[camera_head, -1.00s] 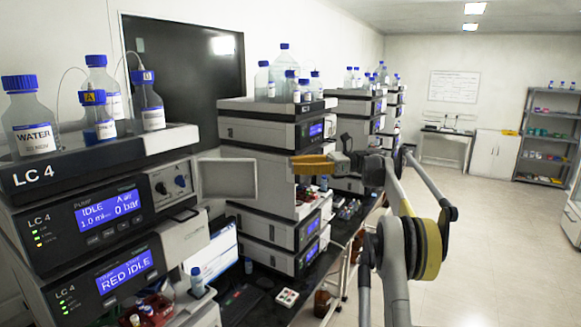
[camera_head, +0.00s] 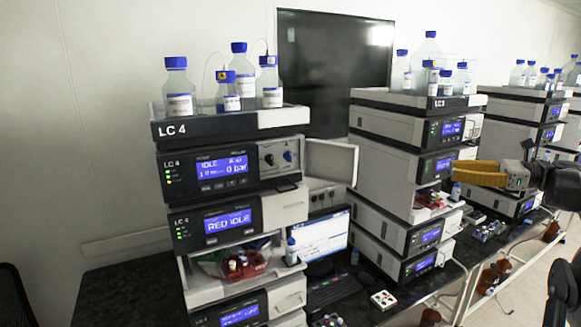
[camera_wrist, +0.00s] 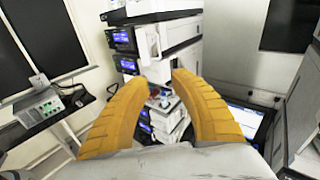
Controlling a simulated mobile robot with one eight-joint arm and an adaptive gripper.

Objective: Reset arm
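My gripper (camera_head: 457,172) shows its yellow fingers at the right of the head view, pointing left, in front of the LC 3 column stack (camera_head: 390,195). My dark arm links are cut off by the right edge. In the wrist view the two curved yellow fingers of my gripper (camera_wrist: 160,80) stand apart with a gap between their tips. Nothing is held between them. An instrument stack (camera_wrist: 150,45) shows beyond that gap, apart from the fingers.
The LC 4 stack (camera_head: 210,205) stands left of centre with blue-capped bottles (camera_head: 178,90) on top. A monitor (camera_head: 318,236) and keyboard (camera_head: 330,291) lie between the stacks on the black bench (camera_head: 130,290). Amber bottles (camera_head: 488,280) are below the bench at right.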

